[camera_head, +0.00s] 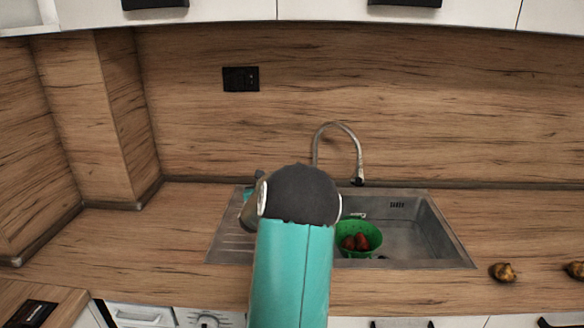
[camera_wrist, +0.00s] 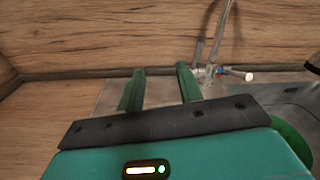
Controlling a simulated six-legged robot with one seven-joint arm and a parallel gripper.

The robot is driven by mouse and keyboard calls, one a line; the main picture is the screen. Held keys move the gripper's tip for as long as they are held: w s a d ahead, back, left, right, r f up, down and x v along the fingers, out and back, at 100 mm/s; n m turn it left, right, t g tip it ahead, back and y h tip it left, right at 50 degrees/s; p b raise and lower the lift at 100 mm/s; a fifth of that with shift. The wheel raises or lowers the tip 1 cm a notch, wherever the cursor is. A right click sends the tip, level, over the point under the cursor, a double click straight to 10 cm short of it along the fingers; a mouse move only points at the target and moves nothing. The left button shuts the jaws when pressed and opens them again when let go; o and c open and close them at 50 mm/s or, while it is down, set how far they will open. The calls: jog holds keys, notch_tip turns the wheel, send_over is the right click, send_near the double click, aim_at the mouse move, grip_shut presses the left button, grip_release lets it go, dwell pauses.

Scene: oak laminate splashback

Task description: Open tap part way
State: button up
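The tap has a tall curved metal spout (camera_head: 340,126) rising behind the sink in the head view. In the wrist view its lower pipe (camera_wrist: 208,45) stands right of my gripper. A short lever (camera_wrist: 235,73) with a white round end and a red and blue mark points right from its base. My gripper (camera_wrist: 160,70) is open, its two green fingers apart with nothing between them. The fingers are left of the tap's base; the right finger looks close to it, but I cannot tell whether they touch. In the head view my arm hides the tap's base and most of the gripper.
The metal sink (camera_head: 418,232) is set in a wooden counter (camera_head: 150,225). A green colander (camera_head: 372,248) with reddish items sits in the basin. Brown, potato-like items (camera_head: 503,272) lie at the right. A wooden splashback with a black socket (camera_head: 241,79) stands behind. The left counter is clear.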

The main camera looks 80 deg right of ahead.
jog(key=s+d+f+m+g, duration=0.2)
jog(key=s+d+m, duration=0.15)
jog(key=s, duration=0.35)
jog(key=shift+m+h, duration=0.25)
jog(key=shift+h, duration=0.15)
jog(key=d, duration=0.9)
jog(key=w+d, duration=0.1)
jog(key=d, duration=0.3)
jog(key=shift+d+r, duration=0.15)
jog(key=shift+r, duration=0.15)
jog(key=shift+c, duration=0.5)
grip_shut()
